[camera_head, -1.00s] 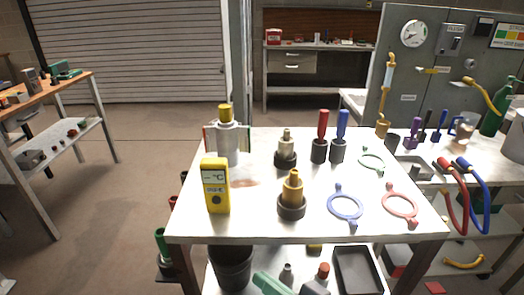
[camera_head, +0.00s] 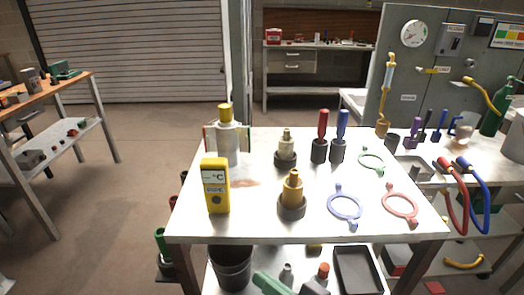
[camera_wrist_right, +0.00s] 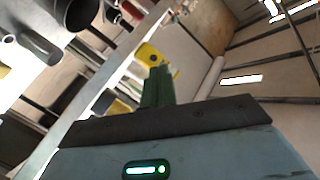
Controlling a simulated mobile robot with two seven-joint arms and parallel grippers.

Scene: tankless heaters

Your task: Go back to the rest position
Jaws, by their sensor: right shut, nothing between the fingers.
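My right gripper shows in the right wrist view (camera_wrist_right: 158,88) as two dark green fingers pressed together, with nothing between them. Beyond the fingers, a yellow object (camera_wrist_right: 150,56) and a pale slanted edge show, tilted in the picture. I cannot clearly make out either gripper in the head view, and no arm crosses the tabletop there. The white worktable (camera_head: 260,226) stands in front of me with its tools standing or lying on it.
The table holds a yellow thermometer (camera_head: 215,187), a grey cylinder with yellow cap (camera_head: 226,140), brass fittings (camera_head: 292,193), red and blue handled tools (camera_head: 322,136), and colored rings (camera_head: 345,205). A dark bin (camera_head: 231,268) and tray (camera_head: 358,270) sit below. Floor at left is open.

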